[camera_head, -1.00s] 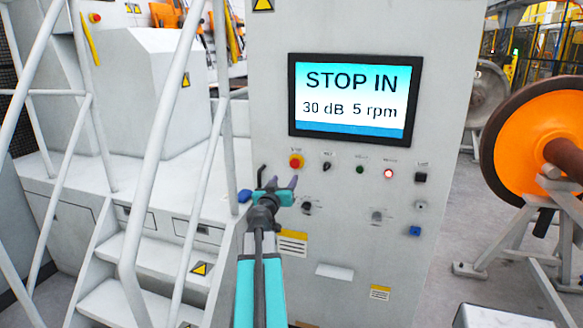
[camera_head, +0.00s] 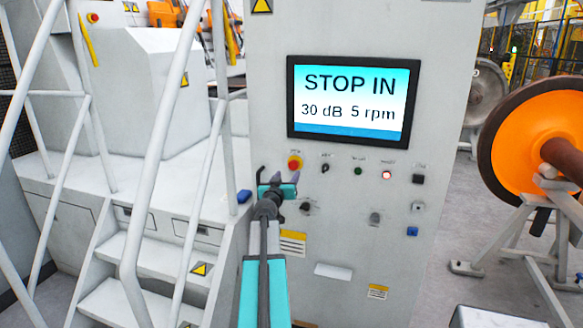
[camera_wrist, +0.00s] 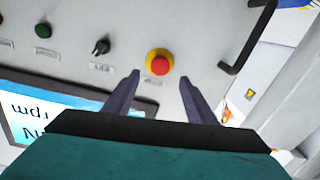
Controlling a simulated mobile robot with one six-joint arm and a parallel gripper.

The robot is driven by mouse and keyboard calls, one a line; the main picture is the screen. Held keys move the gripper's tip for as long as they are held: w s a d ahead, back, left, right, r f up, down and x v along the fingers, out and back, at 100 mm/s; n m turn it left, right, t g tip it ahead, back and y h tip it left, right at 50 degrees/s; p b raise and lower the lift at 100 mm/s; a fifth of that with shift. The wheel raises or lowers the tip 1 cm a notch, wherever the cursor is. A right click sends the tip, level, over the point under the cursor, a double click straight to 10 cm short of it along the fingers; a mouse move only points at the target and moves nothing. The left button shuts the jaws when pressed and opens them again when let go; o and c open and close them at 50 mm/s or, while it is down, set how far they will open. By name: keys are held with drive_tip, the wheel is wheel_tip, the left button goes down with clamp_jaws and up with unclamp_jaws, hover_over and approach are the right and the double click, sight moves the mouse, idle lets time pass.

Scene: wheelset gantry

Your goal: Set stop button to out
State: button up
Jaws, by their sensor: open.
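The stop button (camera_head: 295,162) is a red mushroom head on a yellow collar, at the upper left of the row of controls on the cabinet. In the wrist view the stop button (camera_wrist: 159,63) lies just beyond and between my fingertips, not touched by them as far as I can tell. My gripper (camera_head: 277,174) is open and empty, just below the button in the head view; its two dark fingers (camera_wrist: 159,82) also show in the wrist view. The screen (camera_head: 348,101) above reads "STOP IN", "30 dB" and "5 rpm".
A black selector knob (camera_wrist: 101,47), a green button (camera_head: 358,171) and a lit red lamp (camera_head: 388,175) share the row. A black handle (camera_wrist: 249,42) sticks out beside the stop button. White stair railings (camera_head: 160,150) stand left; an orange wheel (camera_head: 535,140) stands right.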

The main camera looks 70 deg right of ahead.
sight(293, 166)
drive_tip(key=shift+w+d+p, duration=0.2)
drive_tip(key=shift+d+p, duration=0.55)
drive_tip(key=shift+d, duration=1.2)
drive_tip(key=shift+w+d+p, duration=0.2)
drive_tip(key=shift+d+p, duration=0.5)
drive_tip(key=shift+d, duration=1.2)
